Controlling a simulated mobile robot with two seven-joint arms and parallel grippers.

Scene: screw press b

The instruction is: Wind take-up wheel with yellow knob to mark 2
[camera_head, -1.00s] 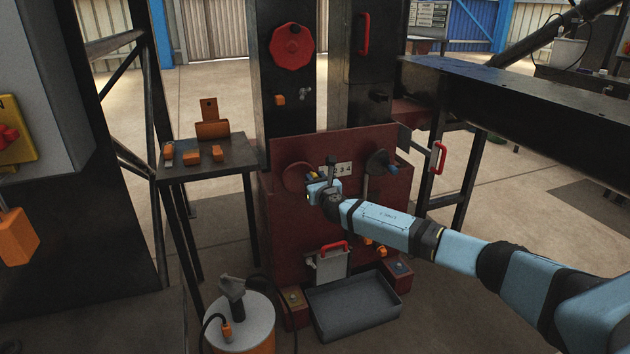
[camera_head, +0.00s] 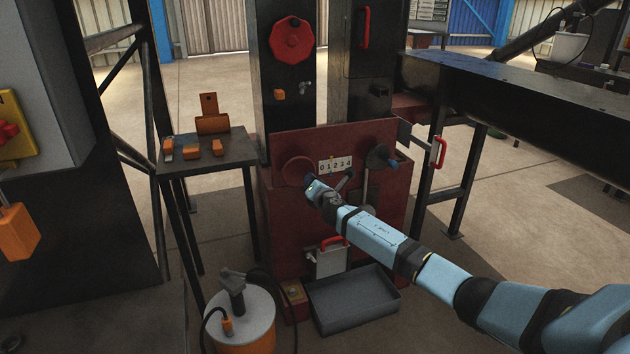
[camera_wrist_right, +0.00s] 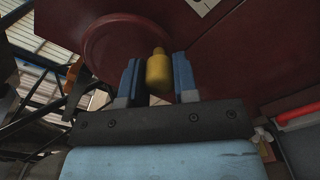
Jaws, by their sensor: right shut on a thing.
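The dark red take-up wheel (camera_head: 296,171) is on the front of the red press base, left of the white number plate (camera_head: 335,166) marked 0 to 4. The wheel also shows in the right wrist view (camera_wrist_right: 112,42). Its yellow knob (camera_wrist_right: 158,72) stands between the two blue fingers of my right gripper (camera_wrist_right: 158,80), which is shut on it. In the head view my right gripper (camera_head: 311,186) is at the wheel's lower right and hides the knob. The pointer's reading is too small to tell. My left gripper is not in view.
A blue-tipped lever (camera_head: 380,158) is right of the plate. A red handwheel (camera_head: 292,40) is higher on the column. A grey tray (camera_head: 353,300) lies below. A side table (camera_head: 210,160) with orange items is left, and a red-handled part (camera_head: 438,152) sticks out at right.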

